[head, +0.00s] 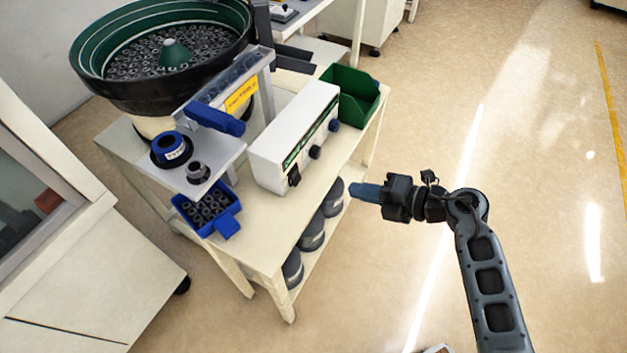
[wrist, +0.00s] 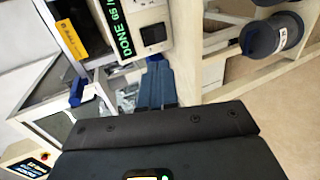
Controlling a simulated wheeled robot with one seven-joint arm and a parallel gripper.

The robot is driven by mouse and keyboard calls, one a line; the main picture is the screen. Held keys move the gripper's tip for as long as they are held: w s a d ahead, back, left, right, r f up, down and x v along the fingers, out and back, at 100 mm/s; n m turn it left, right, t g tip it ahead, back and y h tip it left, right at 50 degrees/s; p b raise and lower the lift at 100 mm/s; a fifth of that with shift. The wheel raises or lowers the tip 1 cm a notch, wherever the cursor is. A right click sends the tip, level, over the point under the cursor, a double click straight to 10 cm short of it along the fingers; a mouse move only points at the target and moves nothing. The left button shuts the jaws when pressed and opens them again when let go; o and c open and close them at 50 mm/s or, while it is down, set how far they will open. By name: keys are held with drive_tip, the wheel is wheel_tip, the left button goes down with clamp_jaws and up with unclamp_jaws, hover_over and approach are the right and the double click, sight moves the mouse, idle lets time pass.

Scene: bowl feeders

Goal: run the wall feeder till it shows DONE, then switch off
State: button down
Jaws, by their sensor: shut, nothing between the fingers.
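The bowl feeder (head: 95,85) stands on a cream cart by the wall, its black and green bowl full of small dark parts. Which way the rocker is set I cannot tell. My gripper (head: 354,190) is shut and empty, right of the cart, apart from the box. Its blue fingers (wrist: 155,85) point toward the box.
A green bin (head: 372,98) sits at the back right. Grey canisters (head: 312,235) stand on the lower shelf. A cabinet (head: 75,235) is at left.

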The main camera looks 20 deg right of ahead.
sight(297, 177)
drive_tip(key=b+x, duration=0.1)
drive_tip(key=x, duration=1.3)
drive_tip(key=shift+f, duration=0.1)
drive_tip(key=shift+f, duration=0.1)
drive_tip(key=shift+w+a+f+t+b, duration=0.15)
drive_tip(key=shift+f+t+b, duration=0.2)
drive_tip(key=shift+b, duration=0.8)
drive_tip(key=shift+r+p, duration=0.4)
drive_tip(key=shift+p, duration=0.05)
drive_tip(key=shift+r, duration=0.1)
